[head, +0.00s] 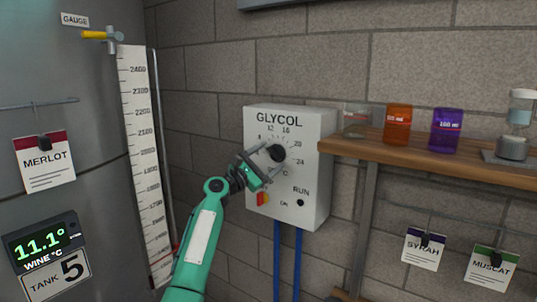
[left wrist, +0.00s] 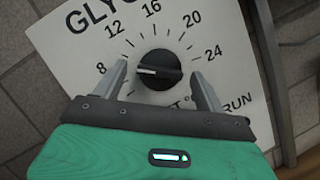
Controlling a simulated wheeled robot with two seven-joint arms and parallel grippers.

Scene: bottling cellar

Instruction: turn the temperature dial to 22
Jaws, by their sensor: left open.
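The temperature dial (left wrist: 158,70) is a round black knob with a white pointer line on the white GLYCOL box (head: 318,140). In the left wrist view the pointer line aims left, at about the 8 mark. The printed scale reads 8, 12, 16, 20, 24 around it. In the head view the dial (head: 277,153) is partly beside my gripper's fingers. My left gripper (head: 268,160) is open in front of the box. In the left wrist view its fingers (left wrist: 160,77) stand on either side of the dial, with gaps showing. My right gripper is not in view.
A red-orange switch (head: 262,199) and a RUN lamp (head: 300,203) sit low on the box. A wooden shelf (head: 440,151) with glass vessels stands close on the right. A steel tank with a level scale (head: 148,160) stands left. Blue pipes (head: 287,262) run below the box.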

